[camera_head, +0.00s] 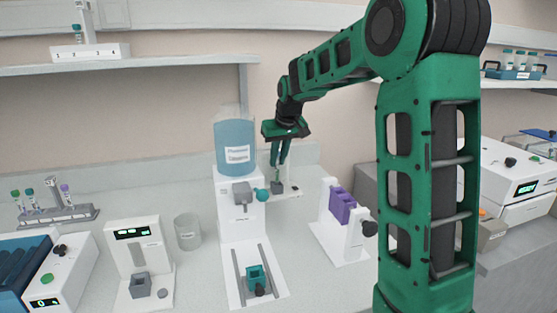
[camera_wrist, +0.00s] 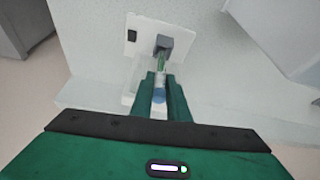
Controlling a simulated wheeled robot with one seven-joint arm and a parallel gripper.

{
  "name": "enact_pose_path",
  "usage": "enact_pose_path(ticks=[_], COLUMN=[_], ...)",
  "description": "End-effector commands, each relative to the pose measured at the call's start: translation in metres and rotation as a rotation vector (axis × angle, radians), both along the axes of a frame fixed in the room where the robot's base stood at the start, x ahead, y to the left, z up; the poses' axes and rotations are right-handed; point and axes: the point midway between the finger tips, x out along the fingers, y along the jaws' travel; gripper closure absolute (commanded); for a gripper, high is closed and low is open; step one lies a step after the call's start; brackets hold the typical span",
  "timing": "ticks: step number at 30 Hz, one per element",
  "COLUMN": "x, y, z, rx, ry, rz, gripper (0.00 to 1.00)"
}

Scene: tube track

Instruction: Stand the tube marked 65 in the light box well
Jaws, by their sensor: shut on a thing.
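My gripper (camera_head: 279,150) points down above the light box and is shut on a slim tube. In the wrist view, the tube (camera_wrist: 160,84) lies between the fingers (camera_wrist: 160,92), with a blue end towards the palm and a green part towards the well. I cannot read its mark. The light box (camera_head: 291,194) is a small white unit with a grey square well (camera_head: 277,187). In the wrist view, its white top (camera_wrist: 142,28) bears the grey well (camera_wrist: 166,42), and the tube's far end meets the well's edge. I cannot tell whether it is inside.
A dispenser with a blue bottle (camera_head: 235,152) stands just left of the light box. A white stand with a purple block (camera_head: 342,205) is to the right. A glass beaker (camera_head: 187,232), a display unit (camera_head: 133,230) and a tube rack (camera_head: 60,215) are farther left.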

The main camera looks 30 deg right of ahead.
Motion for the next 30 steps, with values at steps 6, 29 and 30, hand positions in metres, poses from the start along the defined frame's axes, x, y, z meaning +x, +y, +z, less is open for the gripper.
enact_pose_path(ticks=[6,29,30], x=[0.000,0.000,0.000], y=[0.000,0.000,0.000], z=[-0.005,-0.013,-0.014], rx=[0.000,0.000,0.000], ry=[0.001,0.001,0.000], rz=[0.000,-0.001,-0.001], gripper=[0.98,0.98,0.98])
